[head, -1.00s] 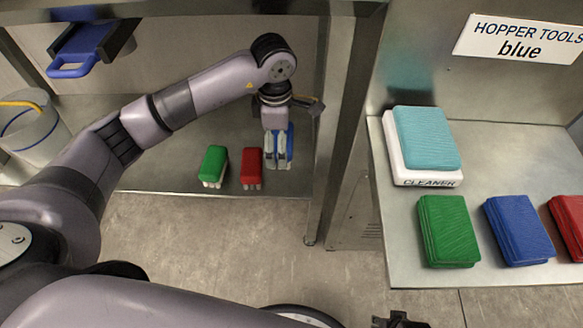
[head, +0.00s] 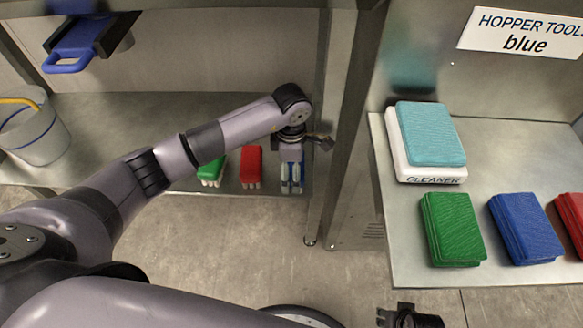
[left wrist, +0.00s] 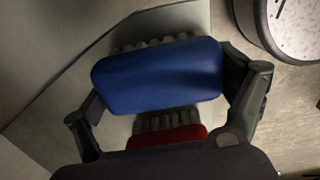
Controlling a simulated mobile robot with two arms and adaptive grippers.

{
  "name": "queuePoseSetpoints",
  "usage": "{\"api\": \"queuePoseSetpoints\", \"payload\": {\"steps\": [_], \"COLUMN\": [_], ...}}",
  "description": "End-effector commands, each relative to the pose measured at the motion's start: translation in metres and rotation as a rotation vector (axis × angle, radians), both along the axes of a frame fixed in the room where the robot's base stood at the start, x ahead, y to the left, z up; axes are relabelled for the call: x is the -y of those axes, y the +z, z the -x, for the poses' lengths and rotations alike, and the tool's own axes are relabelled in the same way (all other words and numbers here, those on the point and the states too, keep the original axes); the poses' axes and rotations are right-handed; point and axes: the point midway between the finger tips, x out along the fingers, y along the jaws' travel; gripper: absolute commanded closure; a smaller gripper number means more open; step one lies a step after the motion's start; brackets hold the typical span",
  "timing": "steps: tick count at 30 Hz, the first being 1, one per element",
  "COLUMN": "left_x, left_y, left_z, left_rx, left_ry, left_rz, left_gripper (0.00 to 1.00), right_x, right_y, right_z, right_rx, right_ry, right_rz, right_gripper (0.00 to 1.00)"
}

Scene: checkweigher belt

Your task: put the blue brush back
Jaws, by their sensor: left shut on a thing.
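My left gripper (head: 291,181) is at the right end of the lower shelf, near its front edge, and is shut on the blue brush (head: 291,165). In the left wrist view the blue brush (left wrist: 157,75) lies between the two fingers (left wrist: 172,112), with pale bristles along its far side. I cannot tell whether it touches the shelf. A red brush (head: 251,164) and a green brush (head: 213,168) stand to its left; the arm partly covers the green one. The red brush (left wrist: 168,137) also shows in the left wrist view. My right gripper (head: 408,318) is cut off at the bottom edge.
A steel post (head: 345,120) stands right of the shelf (head: 100,110). Beyond it, a bench (head: 400,262) holds green (head: 452,228), blue (head: 524,228) and red (head: 574,218) pads and a teal pad stack (head: 431,133). A sign (head: 520,32) reads "HOPPER TOOLS blue". A bucket (head: 35,135) stands left.

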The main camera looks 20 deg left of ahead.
Motion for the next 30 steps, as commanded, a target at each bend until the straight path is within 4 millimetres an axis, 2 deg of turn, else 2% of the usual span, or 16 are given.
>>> {"api": "queuePoseSetpoints", "payload": {"steps": [13,14,15,18,30], "left_x": [0.0007,0.0006,0.0006,0.0006,0.0008], "left_y": [-0.0024,-0.0023,-0.0021,-0.0021,0.0001], "left_z": [-0.0008,-0.0007,-0.0006,-0.0006,-0.0005], "left_rx": [0.002,0.001,0.001,0.001,0.001], "left_ry": [-0.001,-0.001,-0.001,-0.001,-0.001], "left_rz": [0.0,0.001,0.001,0.001,0.001], "left_gripper": [0.39,0.07,0.05,0.0,0.0], "right_x": [-0.0005,-0.0006,-0.0008,-0.0009,-0.0007], "right_y": [0.0056,0.0072,0.0079,0.0079,0.0078], "right_z": [-0.0012,-0.0016,-0.0021,-0.0021,-0.0015], "right_rx": [0.001,0.003,0.005,0.005,0.005], "right_ry": [0.0,-0.001,-0.001,-0.001,-0.001], "right_rz": [0.0,-0.001,-0.001,-0.001,-0.001], "right_gripper": [0.6,0.6,0.6,0.6,0.6]}}
